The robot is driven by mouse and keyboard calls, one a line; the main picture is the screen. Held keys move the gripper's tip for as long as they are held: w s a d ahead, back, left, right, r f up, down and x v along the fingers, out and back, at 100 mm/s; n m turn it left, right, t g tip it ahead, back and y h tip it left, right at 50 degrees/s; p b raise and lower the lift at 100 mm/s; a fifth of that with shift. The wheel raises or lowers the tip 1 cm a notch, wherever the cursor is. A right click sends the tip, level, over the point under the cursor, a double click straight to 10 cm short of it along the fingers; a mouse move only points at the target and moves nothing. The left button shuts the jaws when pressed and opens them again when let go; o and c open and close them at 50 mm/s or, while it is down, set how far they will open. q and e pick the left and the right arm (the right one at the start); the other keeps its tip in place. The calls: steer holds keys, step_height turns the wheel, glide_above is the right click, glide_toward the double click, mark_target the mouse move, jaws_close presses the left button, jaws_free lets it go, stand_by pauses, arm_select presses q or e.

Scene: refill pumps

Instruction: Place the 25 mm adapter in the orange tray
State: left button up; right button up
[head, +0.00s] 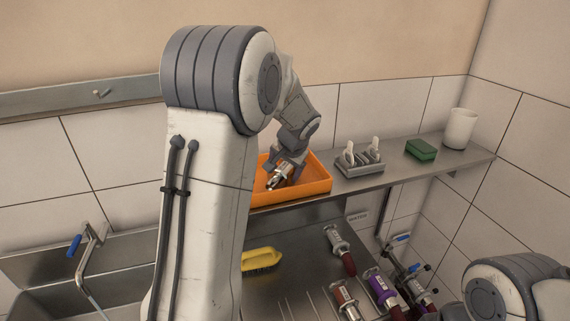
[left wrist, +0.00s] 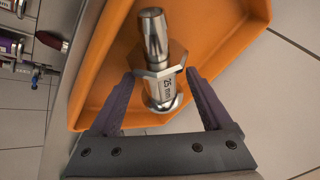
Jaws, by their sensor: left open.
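My left gripper (left wrist: 159,75) is open, with a gap visible on each side of the adapter. My right gripper is not in view; only part of my right arm shows at the lower right.
On the shelf (head: 395,168) right of the tray are a grey holder with white pieces (head: 360,160), a green sponge (head: 421,149) and a white cup (head: 459,128). Below are a yellow brush (head: 262,259) and several pumps, one purple (head: 381,287). A tiled wall stands behind.

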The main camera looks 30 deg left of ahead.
arm_select(q)
steer(key=shift+s+d+r, duration=0.1)
steer(key=shift+d+r, duration=0.05)
steer(key=shift+r, duration=0.3)
steer(key=b+v, duration=0.3)
steer(key=v, duration=0.8)
steer(key=s+d+f+m+h, duration=0.1)
steer(key=s+d+f, duration=0.15)
steer(key=d, duration=0.35)
steer(key=s+d+f+m+h, duration=0.2)
steer(key=s+d, duration=0.2)
steer(key=d, duration=0.3)
steer(key=s+d+f+m+g+h, duration=0.1)
steer(key=s+d+f, duration=0.2)
steer(key=s, duration=0.4)
steer(key=s+d+f+m+g, duration=0.1)
steer(key=s+d+f, duration=0.2)
steer(key=s+d, duration=0.2)
steer(key=s+d+f+m+g+h, duration=0.1)
steer(key=s+d+f, duration=0.3)
steer(key=s, duration=0.6)
steer(key=shift+m+g+h, duration=0.3)
steer(key=shift+m+g, duration=0.3)
steer(key=shift+s, duration=0.15)
